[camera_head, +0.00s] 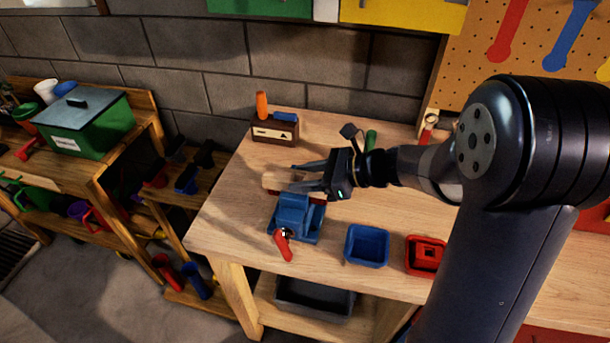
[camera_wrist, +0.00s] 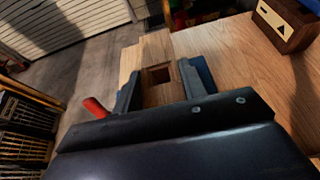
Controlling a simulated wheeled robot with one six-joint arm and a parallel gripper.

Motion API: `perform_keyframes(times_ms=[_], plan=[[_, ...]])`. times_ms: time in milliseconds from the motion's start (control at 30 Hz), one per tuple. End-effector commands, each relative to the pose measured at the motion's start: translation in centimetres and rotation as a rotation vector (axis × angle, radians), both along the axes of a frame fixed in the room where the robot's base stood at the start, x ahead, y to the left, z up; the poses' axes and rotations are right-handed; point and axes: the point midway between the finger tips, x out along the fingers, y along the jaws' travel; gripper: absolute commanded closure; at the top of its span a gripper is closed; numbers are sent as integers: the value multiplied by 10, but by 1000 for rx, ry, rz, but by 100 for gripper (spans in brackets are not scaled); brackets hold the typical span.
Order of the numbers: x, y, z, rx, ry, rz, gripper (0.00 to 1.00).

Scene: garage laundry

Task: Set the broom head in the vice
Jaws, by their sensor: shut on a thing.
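The broom head (camera_head: 275,181) is a wooden block at my gripper, just behind the vice in the head view. In the wrist view the broom head (camera_wrist: 158,50) shows a square hole in its top and lies between my two fingers. My gripper (camera_head: 300,178) is shut on it; the wrist view shows my gripper (camera_wrist: 160,85) from behind. The blue vice (camera_head: 292,220) stands at the bench's front left with a red handle (camera_head: 283,245). Whether the broom head touches the vice is hidden by my fingers and the vice.
A wooden box (camera_head: 275,130) with an orange-handled tool stands at the back of the bench (camera_head: 222,215). A blue tray (camera_head: 367,246) and a red tray (camera_head: 425,255) lie right of the vice. A shelf with a green bin (camera_head: 85,122) is at left.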

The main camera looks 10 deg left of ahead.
Motion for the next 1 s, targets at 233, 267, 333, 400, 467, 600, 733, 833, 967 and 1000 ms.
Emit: perform_keyframes(times_ms=[233,267,333,400,467,600,733,833,967,1000], plan=[[0,0,0,0,0,0,41],[0,0,0,0,0,0,39],[0,0,0,0,0,0,35],[0,0,0,0,0,0,35],[0,0,0,0,0,0,35],[0,-2,1,0,0,-1,35],[-1,-15,6,1,-3,-4,35],[-3,-31,12,1,-3,-5,35],[-7,-55,22,0,-3,-5,35],[-7,-62,25,0,-4,-6,35]])
